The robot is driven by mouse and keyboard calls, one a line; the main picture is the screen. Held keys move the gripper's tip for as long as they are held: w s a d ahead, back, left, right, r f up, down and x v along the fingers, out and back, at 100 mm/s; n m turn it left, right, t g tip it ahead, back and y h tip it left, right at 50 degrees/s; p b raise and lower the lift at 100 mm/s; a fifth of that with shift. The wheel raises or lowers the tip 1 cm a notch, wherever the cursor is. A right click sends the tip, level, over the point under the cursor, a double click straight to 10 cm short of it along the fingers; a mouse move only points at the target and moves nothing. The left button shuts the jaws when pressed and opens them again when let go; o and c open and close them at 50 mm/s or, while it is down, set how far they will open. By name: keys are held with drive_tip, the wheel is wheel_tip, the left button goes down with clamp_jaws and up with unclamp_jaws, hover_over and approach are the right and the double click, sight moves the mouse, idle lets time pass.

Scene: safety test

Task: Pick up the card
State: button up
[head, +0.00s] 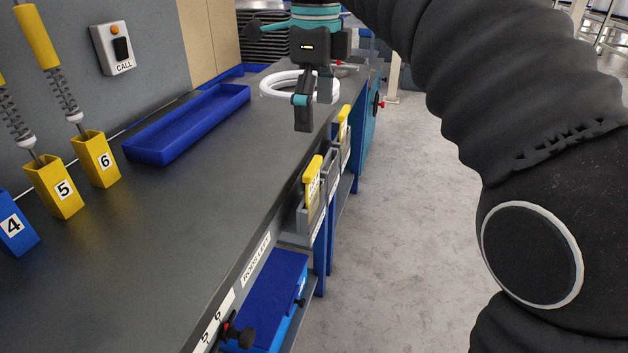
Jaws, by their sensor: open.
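Two yellow cards stand upright in grey holders on the bench's front side. The nearer card (312,182) carries small dark print. The farther card (344,124) is partly hidden by its holder. Which one the task means I cannot tell. My gripper (303,118) points down beyond the nearer card in the picture, slightly to its left, and left of the farther card. It appears apart from both cards. It is open, seen from the side with one finger mostly covering the other, and nothing shows in it.
The dark bench top (190,215) holds a long blue tray (190,125), a white coil (275,88) and numbered holders 5 (62,207) and 6 (97,170). A blue drawer box (268,300) sits below the front edge. The floor (400,230) on the right is clear.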

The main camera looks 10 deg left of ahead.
sight(315, 164)
wheel_tip(315, 164, down, 8)
drive_tip(key=shift+f+b, duration=0.1)
drive_tip(key=shift+b, duration=0.9)
drive_tip(key=shift+s+a+f+b, duration=0.15)
drive_tip(key=shift+f+b, duration=0.15)
drive_tip(key=shift+f, duration=1.05)
drive_tip(key=shift+s+d+f+b, duration=0.1)
drive_tip(key=shift+f+b, duration=0.15)
drive_tip(key=shift+f, duration=1.1)
drive_tip(key=c, duration=0.9)
